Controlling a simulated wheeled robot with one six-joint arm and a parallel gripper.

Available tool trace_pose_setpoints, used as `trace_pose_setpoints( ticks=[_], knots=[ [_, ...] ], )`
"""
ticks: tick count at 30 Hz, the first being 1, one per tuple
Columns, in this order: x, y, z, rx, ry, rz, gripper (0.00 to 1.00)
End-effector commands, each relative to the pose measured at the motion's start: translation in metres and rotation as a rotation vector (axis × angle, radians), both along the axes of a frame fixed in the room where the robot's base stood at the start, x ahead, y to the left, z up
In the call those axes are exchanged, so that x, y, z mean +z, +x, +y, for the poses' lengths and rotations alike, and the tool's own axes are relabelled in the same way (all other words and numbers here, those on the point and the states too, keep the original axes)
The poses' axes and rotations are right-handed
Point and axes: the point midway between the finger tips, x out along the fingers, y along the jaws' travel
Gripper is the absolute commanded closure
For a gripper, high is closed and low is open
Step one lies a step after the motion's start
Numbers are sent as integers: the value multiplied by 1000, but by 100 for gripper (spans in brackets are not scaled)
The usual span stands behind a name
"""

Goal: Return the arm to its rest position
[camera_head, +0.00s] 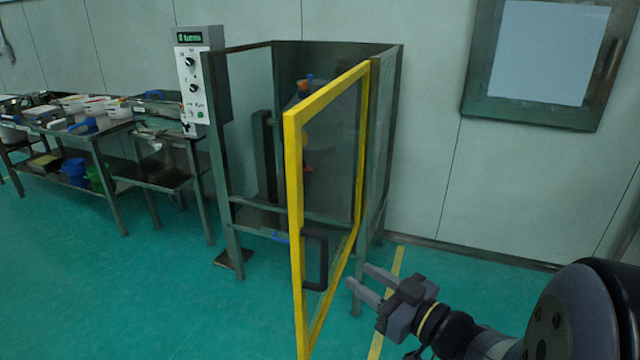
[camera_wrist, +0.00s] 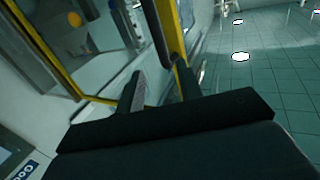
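My gripper (camera_head: 358,279) is at the lower right of the head view, with its two fingers apart and nothing between them. It is just right of the yellow-framed door (camera_head: 292,190), near the black door handle (camera_head: 315,258), and looks apart from it. The door stands swung open from the dark-framed sieve enclosure (camera_head: 387,150). In the wrist view the two fingers (camera_wrist: 158,88) are spread, and the yellow frame (camera_wrist: 174,30) shows beyond them. My arm reaches in from the lower right corner.
A control box (camera_head: 202,80) stands left of the enclosure. Steel tables (camera_head: 120,128) with containers line the left wall. A framed panel (camera_head: 538,55) hangs on the right wall. The green floor (camera_head: 130,290) is clear at the front left.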

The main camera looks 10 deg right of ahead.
Motion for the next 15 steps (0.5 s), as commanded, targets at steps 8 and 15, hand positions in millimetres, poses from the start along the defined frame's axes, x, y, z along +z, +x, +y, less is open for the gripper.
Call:
trace_pose_setpoints(
  ticks=[8, 15],
  knots=[
    [0, 16, 14, 5, -1, 1, 65],
    [-1, 40, 34, 7, -1, 1, 65]
  ],
)
